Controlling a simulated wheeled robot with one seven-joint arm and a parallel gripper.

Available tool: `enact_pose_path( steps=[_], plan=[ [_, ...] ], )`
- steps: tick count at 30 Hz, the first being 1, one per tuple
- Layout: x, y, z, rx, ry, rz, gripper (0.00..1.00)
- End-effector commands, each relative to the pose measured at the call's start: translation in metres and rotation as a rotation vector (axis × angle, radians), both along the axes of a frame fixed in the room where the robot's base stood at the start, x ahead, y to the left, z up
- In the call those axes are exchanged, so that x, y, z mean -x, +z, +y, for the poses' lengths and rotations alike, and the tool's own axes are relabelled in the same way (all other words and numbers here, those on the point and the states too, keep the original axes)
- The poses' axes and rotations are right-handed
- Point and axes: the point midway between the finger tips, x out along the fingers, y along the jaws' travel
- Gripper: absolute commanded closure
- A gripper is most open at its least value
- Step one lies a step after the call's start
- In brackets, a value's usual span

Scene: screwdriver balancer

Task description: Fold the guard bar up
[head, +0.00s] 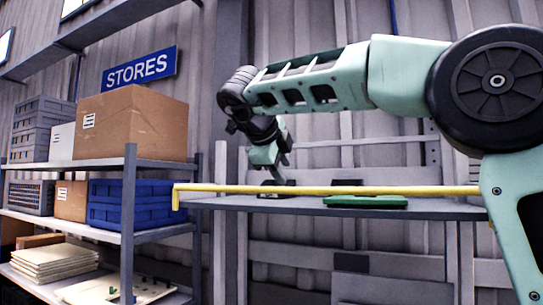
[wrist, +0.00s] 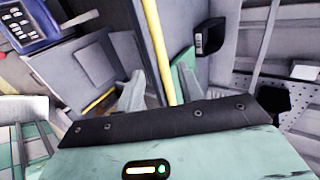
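The yellow guard bar (head: 330,190) lies level across the front of a grey shelf, with a short bent-down end at its left. My gripper (head: 280,176) points down just above the bar, left of its middle. In the wrist view the bar (wrist: 157,45) runs between the two fingers of my gripper (wrist: 160,88), which stand apart. The fingers look open, and I cannot tell whether either touches the bar. The bar's near part is hidden behind my gripper's body.
A green tray (head: 365,201) and dark items lie on the grey shelf (head: 300,205) behind the bar. A storage rack (head: 129,220) with a cardboard box (head: 140,122) and blue crate (head: 125,205) stands at left. A blue panel with buttons (wrist: 30,25) shows in the wrist view.

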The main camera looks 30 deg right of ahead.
Motion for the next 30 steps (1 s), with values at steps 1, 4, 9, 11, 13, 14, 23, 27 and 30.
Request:
enact_pose_path(
  steps=[1,4,9,11,13,14,23,27,30],
  plan=[
    [0.006,0.005,0.009,-0.001,0.004,-0.004,0.63],
    [0.016,0.017,0.023,-0.001,0.004,-0.003,0.63],
    [0.029,0.033,0.039,-0.001,0.003,-0.001,0.63],
    [0.032,0.036,0.042,-0.001,0.002,-0.001,0.63],
    [0.035,0.039,0.044,0.001,0.0,-0.001,0.63],
    [0.035,0.04,0.045,0.001,0.0,-0.001,0.63],
    [0.037,0.041,0.046,0.0,-0.001,0.0,0.63],
    [0.036,0.041,0.046,0.0,-0.001,0.0,0.63],
    [0.036,0.041,0.046,0.001,0.0,-0.001,0.63]
  ],
)
